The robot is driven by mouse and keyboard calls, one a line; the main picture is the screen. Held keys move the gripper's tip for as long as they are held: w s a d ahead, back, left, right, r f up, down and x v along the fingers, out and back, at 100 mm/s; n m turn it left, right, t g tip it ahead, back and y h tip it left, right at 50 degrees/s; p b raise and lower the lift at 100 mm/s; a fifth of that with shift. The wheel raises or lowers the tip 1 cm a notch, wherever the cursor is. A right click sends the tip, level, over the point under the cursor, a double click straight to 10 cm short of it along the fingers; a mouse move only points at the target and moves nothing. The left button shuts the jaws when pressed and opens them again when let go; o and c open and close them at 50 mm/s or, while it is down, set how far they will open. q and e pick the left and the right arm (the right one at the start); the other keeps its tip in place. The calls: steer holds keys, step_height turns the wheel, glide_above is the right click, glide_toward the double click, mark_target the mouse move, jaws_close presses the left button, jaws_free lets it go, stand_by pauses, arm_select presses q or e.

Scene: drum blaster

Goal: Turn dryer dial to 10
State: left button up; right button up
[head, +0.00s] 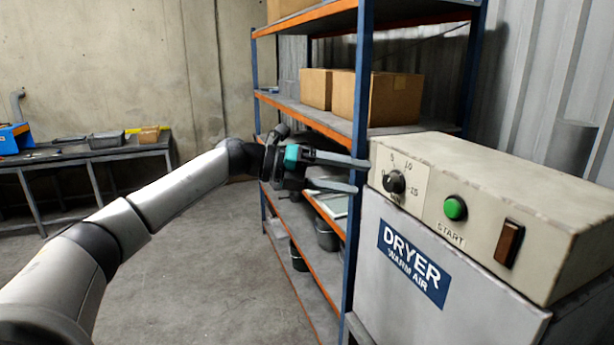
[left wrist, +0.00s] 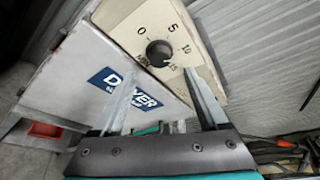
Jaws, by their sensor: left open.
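The dryer dial (head: 394,183) is a black round knob on a cream plate at the left end of the dryer's control box. It is marked 0, 5, 10 and 15; its pointer is too small to read surely. My left gripper (head: 357,176) is open and empty, just left of the dial, its two fingers reaching toward it, apart from it. In the left wrist view the dial (left wrist: 159,53) sits beyond and between the spread fingers (left wrist: 155,84). My right gripper is not in view.
The dryer control box (head: 480,205) also has a green START button (head: 455,208) and a brown rocker switch (head: 509,243). A blue and orange shelf rack (head: 361,90) with cardboard boxes (head: 377,98) stands close behind my left gripper. The floor at left (head: 200,255) is clear.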

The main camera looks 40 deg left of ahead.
arm_select(q)
steer(key=b+v, duration=0.3)
steer(key=v, duration=0.6)
steer(key=shift+r, duration=0.1)
